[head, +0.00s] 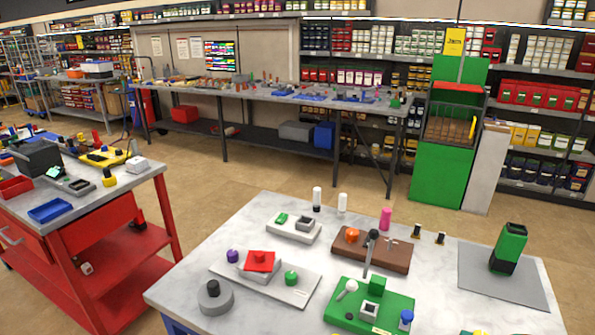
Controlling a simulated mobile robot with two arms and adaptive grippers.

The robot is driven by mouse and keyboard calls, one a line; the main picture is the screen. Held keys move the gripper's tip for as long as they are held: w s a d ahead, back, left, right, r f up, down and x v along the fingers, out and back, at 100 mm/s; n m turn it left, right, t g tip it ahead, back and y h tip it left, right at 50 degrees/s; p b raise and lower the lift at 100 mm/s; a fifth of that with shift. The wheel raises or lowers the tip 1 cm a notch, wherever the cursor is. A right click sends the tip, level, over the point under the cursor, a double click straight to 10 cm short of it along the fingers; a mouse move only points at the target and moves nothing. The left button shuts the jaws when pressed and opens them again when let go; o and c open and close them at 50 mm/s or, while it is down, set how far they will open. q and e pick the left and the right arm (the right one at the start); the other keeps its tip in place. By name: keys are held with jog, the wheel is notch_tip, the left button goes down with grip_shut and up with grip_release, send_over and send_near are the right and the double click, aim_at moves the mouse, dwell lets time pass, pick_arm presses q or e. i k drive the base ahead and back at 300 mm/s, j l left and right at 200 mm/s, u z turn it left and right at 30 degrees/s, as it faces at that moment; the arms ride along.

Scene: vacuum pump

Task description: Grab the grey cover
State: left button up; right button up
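I cannot tell for sure which thing is the grey cover. On the near marble-topped table (225,248), a round grey piece with a black knob (213,299) stands at the front left corner. A small grey square part (305,223) sits on a pale block (284,234) near the back edge. Another grey box-like part (369,309) sits on a green plate (399,301) at the front. A light grey plate (232,273) carries a red square piece (260,261) on a grey block. Neither of my grippers is in view.
A brown block (397,262) with an upright lever, a pink cylinder (386,218) and a green-black device (509,248) on a grey mat (480,277) share the table. A red workbench (110,244) is at left. A long bench (260,93) stands behind, with open floor between.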

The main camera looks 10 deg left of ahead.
aim_at(216, 298)
jog(key=k+u, duration=0.15)
jog(key=u, duration=0.7)
